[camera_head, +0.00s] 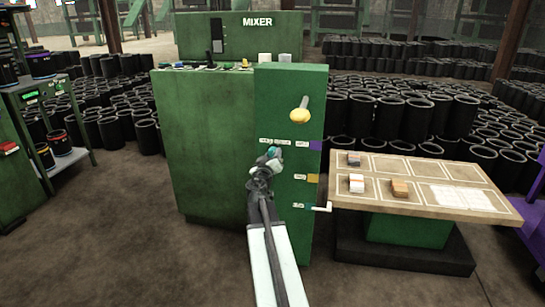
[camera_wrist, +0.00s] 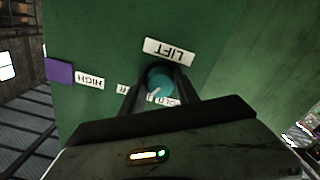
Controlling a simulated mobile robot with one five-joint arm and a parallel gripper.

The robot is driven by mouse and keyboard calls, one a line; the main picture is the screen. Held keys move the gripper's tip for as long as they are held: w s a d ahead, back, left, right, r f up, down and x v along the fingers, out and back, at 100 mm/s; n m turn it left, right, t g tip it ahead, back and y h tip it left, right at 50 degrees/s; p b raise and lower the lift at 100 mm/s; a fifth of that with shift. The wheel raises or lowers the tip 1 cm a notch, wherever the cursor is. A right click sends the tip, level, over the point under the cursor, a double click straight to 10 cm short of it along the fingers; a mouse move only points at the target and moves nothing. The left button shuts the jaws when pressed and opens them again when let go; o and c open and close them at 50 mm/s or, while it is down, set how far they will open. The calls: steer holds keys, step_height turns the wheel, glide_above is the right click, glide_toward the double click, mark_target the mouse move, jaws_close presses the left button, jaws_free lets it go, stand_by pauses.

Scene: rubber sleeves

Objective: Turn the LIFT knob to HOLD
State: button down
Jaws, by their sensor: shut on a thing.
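The LIFT knob (camera_wrist: 158,84) is round and teal with a white pointer mark, on a green panel. The LIFT label (camera_wrist: 170,51) beside it appears upside down in the wrist view. My gripper (camera_wrist: 157,86) is shut on the knob, one finger on each side. A label reading "OLD" (camera_wrist: 172,102) is partly hidden by a finger, and another ending in "R" (camera_wrist: 121,90) is partly covered on the other side. The white mark points toward the lower left in the wrist view; which label it meets is unclear. In the head view my gripper (camera_head: 271,157) is at the panel front.
A wooden-topped table (camera_head: 470,180) with small blocks stands to the right. A shelf (camera_head: 68,162) stands at left.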

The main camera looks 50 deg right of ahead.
steer(key=shift+d, duration=0.1)
steer(key=n, duration=1.1)
steer(key=shift+d+r, duration=0.1)
steer(key=shift+r, duration=0.05)
steer(key=shift+s+n, duration=0.1)
steer(key=shift+n, duration=0.4)
steer(key=c, duration=0.9)
jaws_free()
